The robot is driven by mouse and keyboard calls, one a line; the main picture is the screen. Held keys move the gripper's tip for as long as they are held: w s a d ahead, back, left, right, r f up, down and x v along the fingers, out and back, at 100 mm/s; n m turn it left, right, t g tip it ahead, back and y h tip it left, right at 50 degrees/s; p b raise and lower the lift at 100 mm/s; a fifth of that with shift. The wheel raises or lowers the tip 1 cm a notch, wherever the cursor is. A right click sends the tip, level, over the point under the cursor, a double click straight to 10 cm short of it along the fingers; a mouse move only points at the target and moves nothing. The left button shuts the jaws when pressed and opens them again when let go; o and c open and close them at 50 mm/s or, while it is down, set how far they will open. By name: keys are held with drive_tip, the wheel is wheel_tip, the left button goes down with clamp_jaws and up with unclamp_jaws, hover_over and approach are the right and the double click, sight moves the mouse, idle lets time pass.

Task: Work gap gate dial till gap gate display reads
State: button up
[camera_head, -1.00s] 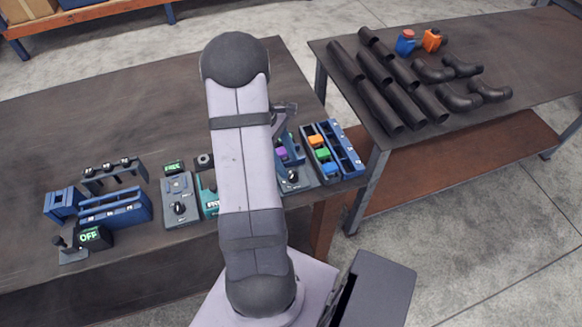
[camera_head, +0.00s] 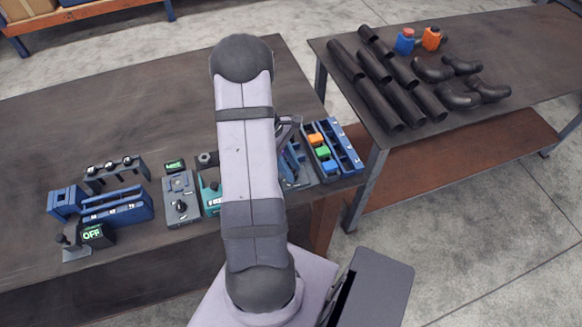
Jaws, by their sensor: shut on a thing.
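My gripper (camera_head: 291,140) is partly hidden behind my own arm and reaches down over a blue-and-grey device (camera_head: 301,179) at the right end of the left table. It is shut at the dial on that device. The fingertips and the dial are too small and covered to see clearly. I cannot make out a gap gate display reading on this device; my arm covers its left part.
A tray (camera_head: 351,163) with orange, green and blue blocks stands just right of the device. Dark pipes (camera_head: 378,103) lie on the right table.

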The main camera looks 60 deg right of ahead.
drive_tip(key=shift+m, duration=0.3)
drive_tip(key=m+y, duration=0.1)
drive_tip(key=m, duration=0.3)
drive_tip(key=shift+d+y, duration=0.2)
drive_tip(key=shift+y, duration=0.2)
drive_tip(key=shift+s+d+m+t+y+b, duration=0.1)
drive_tip(key=shift+m+t+y+b, duration=0.45)
drive_tip(key=shift+m, duration=1.55)
drive_tip(key=o, duration=1)
drive_tip(key=shift+o, duration=0.2)
drive_tip(key=shift+r, duration=0.1)
drive_tip(key=b+v, duration=0.2)
drive_tip(key=v, duration=0.5)
